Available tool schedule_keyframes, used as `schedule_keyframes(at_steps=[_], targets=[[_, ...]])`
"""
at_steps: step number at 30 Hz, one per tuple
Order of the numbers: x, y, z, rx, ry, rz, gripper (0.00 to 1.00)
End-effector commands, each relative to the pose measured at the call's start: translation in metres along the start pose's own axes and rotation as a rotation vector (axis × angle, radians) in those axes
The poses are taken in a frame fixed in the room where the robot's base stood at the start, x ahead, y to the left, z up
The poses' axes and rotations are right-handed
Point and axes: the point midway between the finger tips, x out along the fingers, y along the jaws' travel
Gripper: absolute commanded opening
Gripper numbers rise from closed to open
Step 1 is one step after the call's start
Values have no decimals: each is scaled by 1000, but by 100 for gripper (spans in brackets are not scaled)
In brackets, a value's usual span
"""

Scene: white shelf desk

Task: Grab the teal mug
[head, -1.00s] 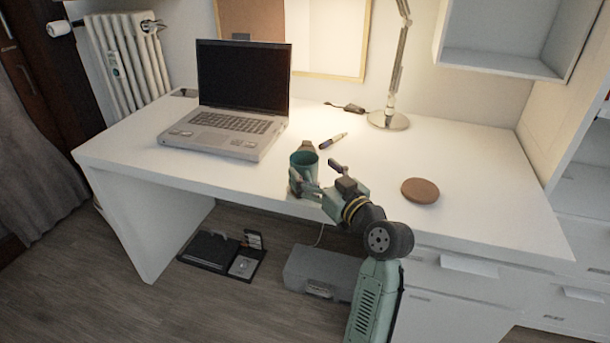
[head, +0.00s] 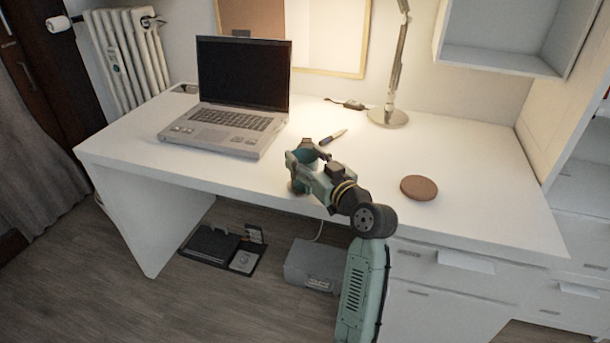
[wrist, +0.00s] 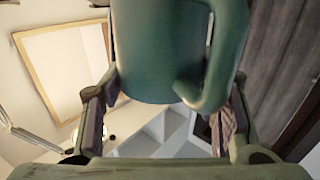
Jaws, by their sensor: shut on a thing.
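The teal mug (wrist: 160,55) fills the upper middle of the wrist view, with its curved handle on the right. My gripper (head: 309,160) is at the front part of the white desk (head: 465,150), in front of the laptop's right side. Its two fingers stand on either side of the mug in the wrist view, and it is shut on the mug. In the head view the gripper hides most of the mug, so I cannot tell whether its base touches the desk.
An open laptop (head: 228,125) stands at the left of the desk. A pen (head: 334,137) lies just behind my gripper. A round brown disc (head: 419,187) lies to the right, and a desk lamp (head: 389,117) stands at the back.

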Motion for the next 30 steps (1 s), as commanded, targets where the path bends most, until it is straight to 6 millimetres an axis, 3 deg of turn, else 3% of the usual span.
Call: schedule_keyframes(at_steps=[15,25,30], targets=[[0,0,0,0,0,0,15],[0,0,-3,-2,3,0,14],[0,0,-15,-4,4,-1,14]])
